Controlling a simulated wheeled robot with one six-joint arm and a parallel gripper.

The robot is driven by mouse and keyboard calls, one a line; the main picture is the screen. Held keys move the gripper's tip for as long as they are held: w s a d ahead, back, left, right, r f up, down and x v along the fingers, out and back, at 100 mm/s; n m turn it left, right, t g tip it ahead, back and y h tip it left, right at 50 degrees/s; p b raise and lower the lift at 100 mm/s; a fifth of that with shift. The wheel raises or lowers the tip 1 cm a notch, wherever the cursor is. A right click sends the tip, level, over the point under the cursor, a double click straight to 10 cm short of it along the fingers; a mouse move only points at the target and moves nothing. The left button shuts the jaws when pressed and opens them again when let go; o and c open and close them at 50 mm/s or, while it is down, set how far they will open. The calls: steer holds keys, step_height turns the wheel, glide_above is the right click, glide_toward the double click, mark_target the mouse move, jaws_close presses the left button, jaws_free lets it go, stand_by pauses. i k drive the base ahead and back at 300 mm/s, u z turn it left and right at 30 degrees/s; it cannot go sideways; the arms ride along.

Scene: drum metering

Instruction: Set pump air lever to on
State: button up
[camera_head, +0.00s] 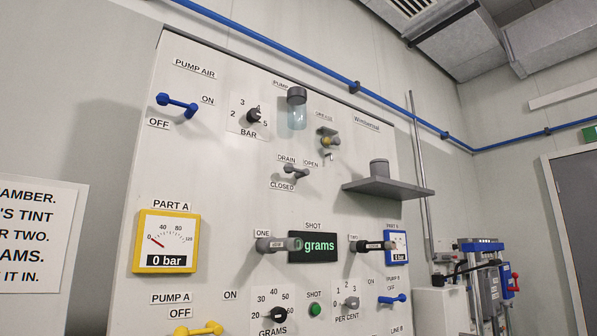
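The pump air lever (177,105) is a short blue handle with a thick knob at each end, on the upper left of the pale panel (230,170) under the label PUMP AIR (195,69). It slants slightly down from left to right. The ON label (207,99) is to its right and the OFF label (158,123) is below its left end. I cannot tell which end is the pivot, so its setting is unclear. Nothing touches the lever. My gripper is not in view.
A BAR knob (254,116) sits right of the lever, and a clear-bowled unit (297,108) sticks out beyond it. A grey shelf (388,188) juts out on the right. A yellow PART A gauge (166,241) reads 0 bar below. The space before the lever looks clear.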

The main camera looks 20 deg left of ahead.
mark_target(163, 99)
steer(key=u, duration=3.35)
steer(key=k, duration=1)
steer(key=z, duration=1.5)
steer(key=i, duration=0.5)
